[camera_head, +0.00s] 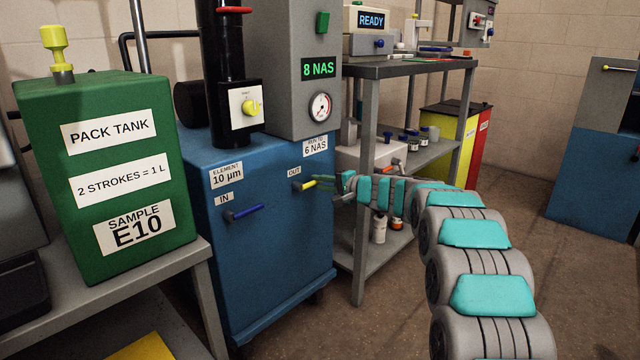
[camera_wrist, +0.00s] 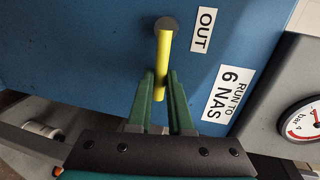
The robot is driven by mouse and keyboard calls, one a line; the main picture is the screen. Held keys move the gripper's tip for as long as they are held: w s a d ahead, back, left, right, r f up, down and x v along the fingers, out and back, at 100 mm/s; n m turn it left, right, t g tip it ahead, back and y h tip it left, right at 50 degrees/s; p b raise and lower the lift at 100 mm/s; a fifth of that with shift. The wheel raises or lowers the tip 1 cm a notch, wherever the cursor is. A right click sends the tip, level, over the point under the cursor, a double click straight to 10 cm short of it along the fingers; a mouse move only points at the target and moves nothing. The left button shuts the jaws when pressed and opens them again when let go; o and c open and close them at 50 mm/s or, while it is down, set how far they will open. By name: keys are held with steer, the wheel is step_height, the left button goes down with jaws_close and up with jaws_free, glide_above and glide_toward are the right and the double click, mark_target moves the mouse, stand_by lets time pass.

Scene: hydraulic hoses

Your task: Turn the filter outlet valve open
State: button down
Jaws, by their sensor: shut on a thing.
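The filter outlet valve is a yellow lever (camera_head: 306,186) under the OUT label on the front of the blue filter cart (camera_head: 270,270). In the head view it lies about level, pointing right from its pivot. The wrist view shows the yellow lever (camera_wrist: 165,50) running from its dark round pivot to my fingers. My gripper (camera_head: 328,182) is at the lever's free end, and it also shows in the wrist view (camera_wrist: 160,92). Its two green fingers are shut on the lever, one on each side. The fingers partly hide the lever's end.
A blue IN lever (camera_head: 245,212) sits left on the same cart. The OUT label (camera_wrist: 203,30) and a pressure gauge (camera_wrist: 303,120) are near my gripper. A grey shelf rack (camera_head: 368,190) stands right of the cart, close behind my arm. A green pack tank (camera_head: 110,250) stands left.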

steer(key=shift+f, duration=0.1)
stand_by(0.5)
steer(key=f+m+p, duration=0.1)
steer(key=m+p, duration=0.1)
steer(key=f+m+g+y+p, duration=0.1)
steer(key=m+p, duration=0.1)
steer(key=s+f+m+p, duration=0.1)
steer(key=m+p, duration=0.1)
steer(key=shift+a+f+m+p, duration=0.15)
steer(key=shift+a+m+p, duration=0.2)
steer(key=shift+m+p, duration=0.05)
steer(key=m+p, duration=0.1)
steer(key=s+f+m+g+y+p, duration=0.1)
steer(key=m, duration=0.1)
steer(key=shift+a+f, duration=0.2)
steer(key=shift+a, duration=0.2)
steer(key=m, duration=0.2)
steer(key=s+a+f+m+y+p, duration=0.1)
steer(key=m, duration=0.1)
steer(key=shift+s+a, duration=0.1)
steer(key=shift+s, duration=0.1)
steer(key=shift+s+a+m+y, duration=0.3)
steer(key=shift+s+m, duration=0.1)
steer(key=shift+m, duration=0.6)
steer(key=c, duration=0.8)
jaws_free()
steer(key=shift+c, duration=0.2)
